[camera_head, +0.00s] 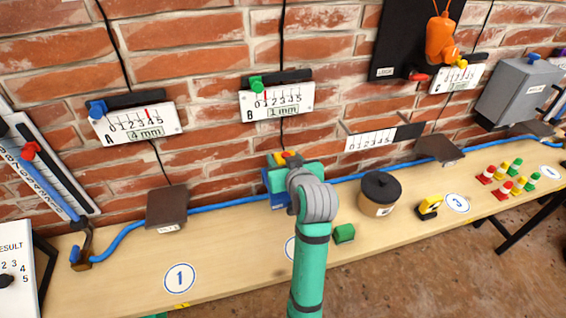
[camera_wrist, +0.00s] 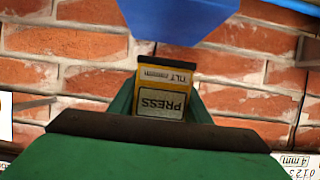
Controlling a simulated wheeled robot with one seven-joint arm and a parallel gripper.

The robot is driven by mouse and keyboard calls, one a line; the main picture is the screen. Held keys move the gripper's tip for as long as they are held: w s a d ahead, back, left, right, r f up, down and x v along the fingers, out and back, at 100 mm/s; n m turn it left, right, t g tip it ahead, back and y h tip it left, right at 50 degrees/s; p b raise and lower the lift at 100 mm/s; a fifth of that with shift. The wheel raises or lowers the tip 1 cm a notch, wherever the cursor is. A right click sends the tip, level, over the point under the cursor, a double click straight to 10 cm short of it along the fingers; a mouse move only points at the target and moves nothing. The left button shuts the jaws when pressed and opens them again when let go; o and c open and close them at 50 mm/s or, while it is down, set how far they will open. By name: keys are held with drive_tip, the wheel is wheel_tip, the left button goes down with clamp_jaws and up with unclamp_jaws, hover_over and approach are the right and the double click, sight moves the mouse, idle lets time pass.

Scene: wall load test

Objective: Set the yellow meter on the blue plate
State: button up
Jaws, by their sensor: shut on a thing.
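My gripper (camera_wrist: 160,110) is shut on the yellow meter (camera_wrist: 163,105), a small block with a dark top edge and the labels "PRESS" and "TILT", upside down in the wrist view. In the head view my gripper (camera_head: 283,164) is near the wall above the middle of the bench, and a bit of yellow with red shows by its tip.
A wooden bench (camera_head: 240,255) runs along the brick wall. A dark-lidded pot (camera_head: 380,192), a green block (camera_head: 344,233) and a yellow-black item (camera_head: 429,207) stand right of my arm. Dark brackets (camera_head: 167,205) and a blue hose (camera_head: 225,204) lie along the wall side.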

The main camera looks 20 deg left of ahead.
drive_tip(key=shift+w+a+f, duration=0.15)
drive_tip(key=shift+w+f, duration=0.1)
drive_tip(key=shift+f, duration=0.1)
drive_tip(key=shift+w+a+f, duration=0.1)
drive_tip(key=shift+w+f, duration=0.05)
drive_tip(key=shift+f, duration=0.75)
drive_tip(key=shift+w+a+f, duration=0.1)
drive_tip(key=shift+w+f, duration=0.05)
drive_tip(key=shift+f, duration=0.75)
drive_tip(key=shift+f, duration=0.1)
drive_tip(key=o, duration=1.3)
drive_tip(key=shift+s+d, duration=0.1)
drive_tip(key=shift+d, duration=0.05)
drive_tip(key=v, duration=1.2)
